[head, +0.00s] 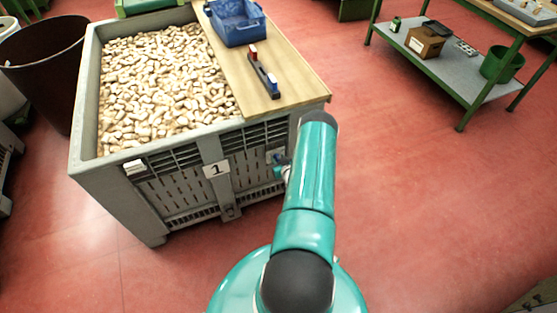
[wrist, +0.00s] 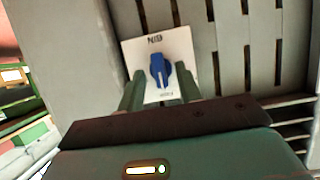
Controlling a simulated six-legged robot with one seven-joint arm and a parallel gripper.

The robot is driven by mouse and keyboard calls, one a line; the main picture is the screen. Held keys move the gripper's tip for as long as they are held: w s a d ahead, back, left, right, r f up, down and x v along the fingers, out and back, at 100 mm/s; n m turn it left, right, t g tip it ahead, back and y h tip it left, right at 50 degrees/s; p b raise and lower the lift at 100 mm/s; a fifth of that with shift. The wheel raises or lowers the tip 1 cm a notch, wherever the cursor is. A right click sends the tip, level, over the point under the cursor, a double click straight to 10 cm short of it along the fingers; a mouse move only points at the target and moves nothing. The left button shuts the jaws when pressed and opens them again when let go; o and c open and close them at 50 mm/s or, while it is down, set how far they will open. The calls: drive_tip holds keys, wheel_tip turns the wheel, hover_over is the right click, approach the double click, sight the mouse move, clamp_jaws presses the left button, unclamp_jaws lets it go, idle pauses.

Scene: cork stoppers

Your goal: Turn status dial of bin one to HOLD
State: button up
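Bin one (head: 90,120) is a grey slatted crate filled with cork stoppers, with a "1" label (head: 217,169) on its front. In the wrist view, the status dial is a blue knob (wrist: 160,71) on a white plate (wrist: 183,45) fixed to the grey bin wall. The plate's lettering appears upside down; the lower word is too small to read surely. My gripper (wrist: 160,88) is open, its two green fingers on either side of the knob's lower end. I cannot tell whether they touch it. In the head view, my arm largely hides the gripper and dial.
A wooden board (head: 290,75) across the bin's right side carries a blue tray (head: 238,22) and a dark bar-shaped tool (head: 263,76). A dark brown tub (head: 45,60) stands left. A green-framed table (head: 470,75) stands at upper right. Red floor is clear to the right.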

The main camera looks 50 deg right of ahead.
drive_tip(key=shift+w+d+f, duration=0.1)
drive_tip(key=shift+w, duration=0.1)
drive_tip(key=shift+c, duration=0.4)
drive_tip(key=c, duration=0.6)
